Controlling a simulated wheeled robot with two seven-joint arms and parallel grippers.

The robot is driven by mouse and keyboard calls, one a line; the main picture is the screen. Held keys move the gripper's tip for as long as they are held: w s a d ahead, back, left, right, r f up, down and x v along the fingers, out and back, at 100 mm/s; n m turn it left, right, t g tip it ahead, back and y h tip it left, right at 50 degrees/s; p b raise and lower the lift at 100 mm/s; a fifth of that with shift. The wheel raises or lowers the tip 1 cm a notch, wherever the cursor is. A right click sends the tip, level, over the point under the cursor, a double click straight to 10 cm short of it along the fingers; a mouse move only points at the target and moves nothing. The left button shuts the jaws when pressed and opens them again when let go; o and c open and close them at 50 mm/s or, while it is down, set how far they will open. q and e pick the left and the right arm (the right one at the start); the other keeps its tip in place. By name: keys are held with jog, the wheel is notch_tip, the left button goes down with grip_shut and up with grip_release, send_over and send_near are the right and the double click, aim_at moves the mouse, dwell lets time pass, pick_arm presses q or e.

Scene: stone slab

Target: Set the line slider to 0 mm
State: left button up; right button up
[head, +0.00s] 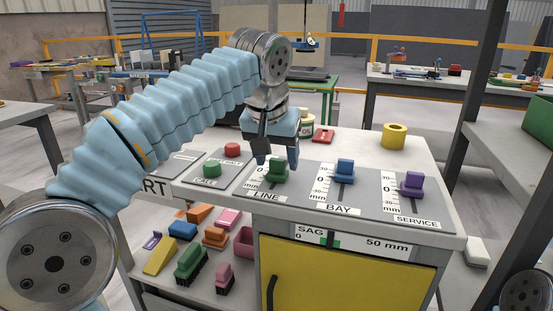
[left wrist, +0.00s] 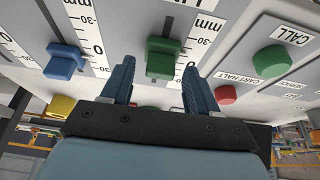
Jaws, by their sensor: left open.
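The LINE slider is a green knob (head: 277,172) on the panel at the desk's front, and it also shows in the left wrist view (left wrist: 163,58). Its scale is printed beside its slot and is partly hidden by my finger. The knob appears near the scale's upper or middle part, but I cannot read its exact value. My left gripper (head: 277,161) points down over the knob, with one finger on each side. The left wrist view shows its two fingers (left wrist: 158,72) apart, with gaps beside the knob. My right gripper is not in view.
A blue BAY slider (head: 344,171) and a purple SERVICE slider (head: 412,184) stand to the right. A green CALL button (head: 212,168) and a red button (head: 232,149) lie to the left. A yellow ring (head: 394,136) sits at the back. A SAG gauge (head: 352,241) is on the front.

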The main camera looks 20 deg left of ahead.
aim_at(273, 186)
pick_arm(q)
grip_shut()
jog(key=shift+w+r+p, duration=0.2)
jog(key=shift+w+p, duration=0.75)
jog(key=shift+p, duration=0.1)
jog(key=shift+w+f, duration=0.2)
jog(key=shift+w, duration=0.05)
grip_release()
jog(key=v, duration=1.3)
jog(key=shift+s+r, duration=0.25)
